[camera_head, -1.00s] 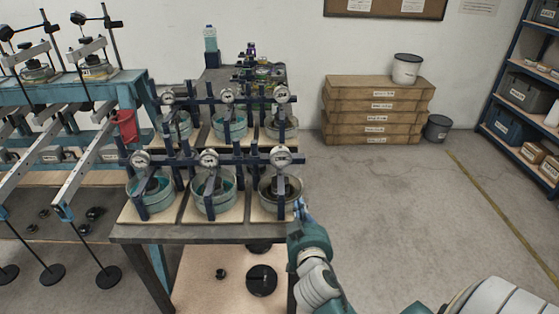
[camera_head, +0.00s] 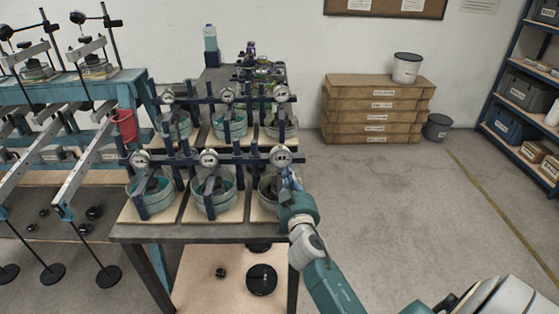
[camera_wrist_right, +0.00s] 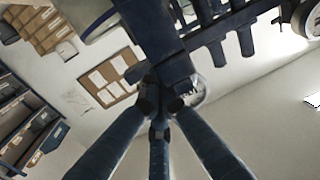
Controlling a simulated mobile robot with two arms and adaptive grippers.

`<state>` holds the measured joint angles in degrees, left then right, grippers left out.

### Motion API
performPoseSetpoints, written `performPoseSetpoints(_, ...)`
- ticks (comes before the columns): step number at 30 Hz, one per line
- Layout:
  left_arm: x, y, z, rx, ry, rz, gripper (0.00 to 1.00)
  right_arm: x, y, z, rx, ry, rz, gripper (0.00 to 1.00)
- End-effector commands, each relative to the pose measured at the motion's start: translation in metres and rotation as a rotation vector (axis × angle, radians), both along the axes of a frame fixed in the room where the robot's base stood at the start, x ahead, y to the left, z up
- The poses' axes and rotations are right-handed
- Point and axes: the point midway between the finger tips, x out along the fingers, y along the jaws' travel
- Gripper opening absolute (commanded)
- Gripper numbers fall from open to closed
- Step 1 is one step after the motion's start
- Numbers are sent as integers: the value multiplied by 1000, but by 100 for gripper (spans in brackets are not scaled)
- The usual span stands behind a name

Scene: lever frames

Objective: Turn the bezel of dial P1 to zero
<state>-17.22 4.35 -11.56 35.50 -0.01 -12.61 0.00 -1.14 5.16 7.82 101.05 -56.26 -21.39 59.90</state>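Several round dials with pale faces sit on dark blue bars over glass bowls on the bench. Their labels are too small to read, so I cannot tell which is P1. My right gripper (camera_head: 289,180) is just below the front-row right dial (camera_head: 281,156), over the edge of its bowl (camera_head: 267,189). In the right wrist view, the gripper's dark fingers (camera_wrist_right: 163,100) converge near a pale round dial (camera_wrist_right: 194,92), which they and a dark bar partly hide. I cannot tell whether they touch it or how far they are closed. My left gripper is out of view.
Two more front-row dials, the middle one (camera_head: 209,158) and the left one (camera_head: 141,159), stand close by. A back row of dials (camera_head: 228,96) stands behind. A blue lever frame (camera_head: 75,95) is at left. The floor right of the bench is clear.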

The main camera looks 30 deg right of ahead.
Motion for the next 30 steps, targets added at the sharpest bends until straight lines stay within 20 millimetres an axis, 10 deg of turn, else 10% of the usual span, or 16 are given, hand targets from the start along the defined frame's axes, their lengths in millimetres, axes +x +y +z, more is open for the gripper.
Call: performPoseSetpoints(30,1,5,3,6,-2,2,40,2,2,7,0,-2,0,0)
